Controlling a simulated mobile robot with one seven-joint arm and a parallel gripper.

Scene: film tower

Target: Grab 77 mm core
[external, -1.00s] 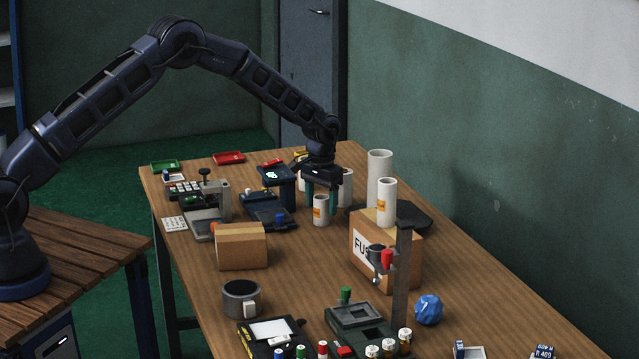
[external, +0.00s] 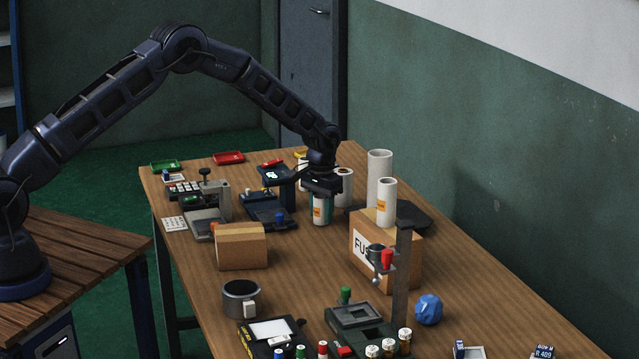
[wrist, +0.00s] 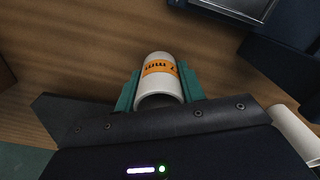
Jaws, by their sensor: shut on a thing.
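The core is a short white tube with an orange label (wrist: 158,56); in the wrist view the label ends in "mm" and its first digit is partly hidden. It also shows in the external view (external: 320,216), upright on the table. My gripper (wrist: 158,88) is shut on it, with a teal finger on each side of the tube. In the external view my gripper (external: 321,208) points down from above, and its body hides the tube's top.
A dark blue device (external: 268,212) lies close on the left. Bare wood (external: 300,255) lies in front.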

